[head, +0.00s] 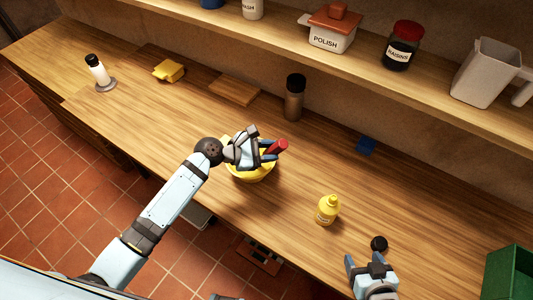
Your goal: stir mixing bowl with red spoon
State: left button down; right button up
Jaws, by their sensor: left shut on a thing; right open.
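A yellow mixing bowl (250,173) stands near the middle of the wooden counter, partly hidden by my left gripper and arm. My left gripper (271,150) is over the bowl and shut on the red spoon (279,147), whose red handle tilts up to the right. The spoon's lower end is hidden, so I cannot tell how deep it sits in the bowl. My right gripper (369,261) is open and empty at the counter's lower right, close to a small dark round object (379,244).
A yellow bottle (327,210) stands right of the bowl. A dark-capped jar (294,98), wooden board (235,89) and blue item (366,145) lie behind it. A green box (508,274) is at the lower right. The shelf (360,76) runs along the back.

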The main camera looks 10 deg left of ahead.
aim_at(277, 142)
pick_arm(q)
jog(key=shift+s+r, duration=0.1)
jog(key=shift+r, duration=0.2)
pick_arm(e)
jog(key=shift+r, duration=0.25)
pick_arm(q)
jog(key=r+p, duration=0.2)
jog(key=p, duration=0.1)
jog(key=shift+s+d+r, duration=0.1)
jog(key=shift+d+r, duration=0.05)
jog(key=shift+d, duration=0.1)
jog(key=r+p, duration=0.2)
jog(key=p, duration=0.1)
jog(key=shift+s+d+r, duration=0.1)
jog(key=shift+d+r, duration=0.05)
jog(key=shift+d, duration=0.1)
jog(key=shift+s+d+r+p, duration=0.1)
jog(key=shift+d+r+p, duration=0.15)
jog(key=shift+r+p, duration=0.8)
jog(key=shift+d, duration=0.1)
jog(key=shift+s+d+r, duration=0.1)
jog(key=shift+d+r, duration=0.05)
jog(key=shift+r, duration=0.75)
pick_arm(e)
jog(key=shift+m+h, duration=0.3)
jog(key=r, duration=0.2)
jog(key=d+r, duration=0.1)
jog(key=r, duration=0.2)
jog(key=shift+s+r, duration=0.2)
jog(key=shift+r, duration=0.1)
